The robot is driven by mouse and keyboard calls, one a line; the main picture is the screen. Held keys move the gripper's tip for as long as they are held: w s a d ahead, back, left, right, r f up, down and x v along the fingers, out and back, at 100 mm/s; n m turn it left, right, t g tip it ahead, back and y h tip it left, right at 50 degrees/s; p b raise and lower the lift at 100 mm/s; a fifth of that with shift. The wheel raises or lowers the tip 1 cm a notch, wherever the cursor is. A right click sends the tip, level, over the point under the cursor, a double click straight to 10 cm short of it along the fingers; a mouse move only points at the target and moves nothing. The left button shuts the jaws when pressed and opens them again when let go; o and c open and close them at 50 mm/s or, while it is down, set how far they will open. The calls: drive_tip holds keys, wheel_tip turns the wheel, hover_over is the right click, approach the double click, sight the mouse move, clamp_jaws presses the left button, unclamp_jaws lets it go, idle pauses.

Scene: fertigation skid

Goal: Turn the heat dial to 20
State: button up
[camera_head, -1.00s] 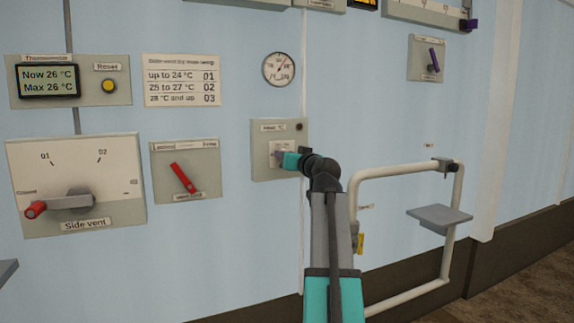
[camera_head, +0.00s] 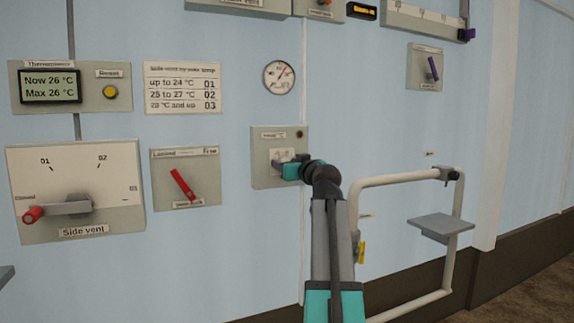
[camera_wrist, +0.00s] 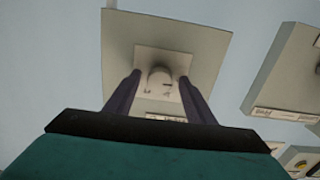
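The heat dial's grey panel (camera_head: 262,143) is on the blue wall at the middle of the head view. Its dial is largely covered there by my gripper (camera_head: 279,167), which is at the panel's front. In the wrist view the round pale dial knob (camera_wrist: 160,78) stands on a square plate. The two dark fingers of my gripper (camera_wrist: 160,82) are apart, one on each side of the knob, with visible gaps. Contact with the knob does not show. The dial's setting is too small to read.
Left of the panel are a red-handled lever panel (camera_head: 184,187), the side vent dial (camera_head: 75,205) and a thermometer reading 26 °C (camera_head: 50,87). A round gauge (camera_head: 279,76) is above. A pale pipe frame with a small shelf (camera_head: 440,223) stands to the right.

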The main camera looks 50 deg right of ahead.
drive_tip(key=shift+r, duration=0.1)
drive_tip(key=p+v, duration=0.3)
drive_tip(key=v, duration=1)
drive_tip(key=shift+s, duration=0.4)
drive_tip(key=shift+a, duration=0.15)
idle(0.6)
